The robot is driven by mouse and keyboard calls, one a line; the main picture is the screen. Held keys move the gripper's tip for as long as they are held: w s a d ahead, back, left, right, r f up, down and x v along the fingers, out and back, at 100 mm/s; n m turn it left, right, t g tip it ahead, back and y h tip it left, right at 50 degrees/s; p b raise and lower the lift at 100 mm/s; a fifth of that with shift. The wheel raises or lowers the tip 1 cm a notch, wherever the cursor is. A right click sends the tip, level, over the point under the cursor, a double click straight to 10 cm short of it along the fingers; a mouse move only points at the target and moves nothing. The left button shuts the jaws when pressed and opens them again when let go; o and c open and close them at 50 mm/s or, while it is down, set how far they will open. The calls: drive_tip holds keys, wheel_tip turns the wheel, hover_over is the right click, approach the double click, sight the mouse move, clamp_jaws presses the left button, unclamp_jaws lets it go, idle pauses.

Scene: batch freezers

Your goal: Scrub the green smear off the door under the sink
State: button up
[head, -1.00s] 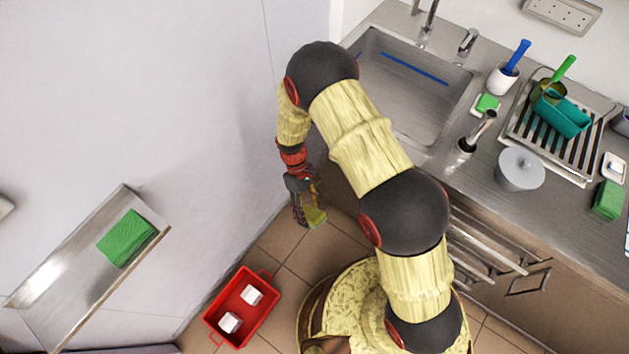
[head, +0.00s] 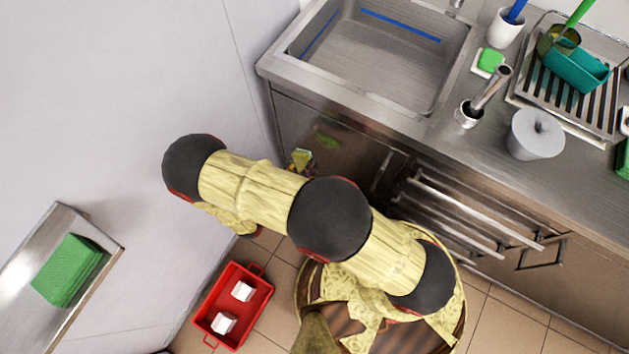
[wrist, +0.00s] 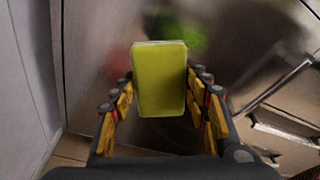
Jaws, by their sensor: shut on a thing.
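The green smear (head: 327,139) is on the upper part of the metal door (head: 350,160) under the sink (head: 375,62). In the wrist view the smear (wrist: 190,38) shows blurred beyond the sponge. My gripper (wrist: 160,90) is shut on a yellow-green sponge (wrist: 160,80), which sticks out toward the door. In the head view the sponge (head: 302,157) shows just below the smear, with most of my gripper hidden behind my arm. The sponge looks apart from the smear; whether it touches the door I cannot tell.
A wall stands close on the left. A red crate (head: 268,290) with two white blocks is on the floor. A shelf (head: 112,262) holds green pads (head: 68,270). Metal bar handles (head: 460,215) stick out right of the door. Another green sponge (head: 490,60) lies on the counter.

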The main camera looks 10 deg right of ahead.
sight(297, 159)
drive_tip(key=shift+w+a+r+n+t, duration=0.5)
drive_tip(key=shift+w+a+r+t, duration=0.15)
drive_tip(key=shift+t, duration=0.15)
drive_tip(key=shift+w+r+t, duration=0.1)
drive_tip(key=shift+r+t, duration=0.2)
drive_tip(key=shift+r, duration=0.05)
drive_tip(key=shift+r+t, duration=0.1)
drive_tip(key=shift+t, duration=0.3)
drive_tip(key=shift+x, duration=2.95)
drive_tip(key=shift+x, duration=0.95)
drive_tip(key=shift+d+r, duration=0.1)
drive_tip(key=shift+s+d+p, duration=0.5)
drive_tip(key=shift+s+d, duration=0.8)
drive_tip(key=shift+d, duration=0.1)
drive_tip(key=shift+s+d+p, duration=0.2)
drive_tip(key=shift+s+d, duration=0.55)
drive_tip(key=shift+d, duration=0.25)
drive_tip(key=shift+s+d+p, duration=0.2)
drive_tip(key=shift+s+d, duration=0.55)
drive_tip(key=shift+d, duration=0.3)
drive_tip(key=shift+s+d+p, duration=0.2)
drive_tip(key=shift+s+d, duration=0.55)
drive_tip(key=shift+d, duration=0.25)
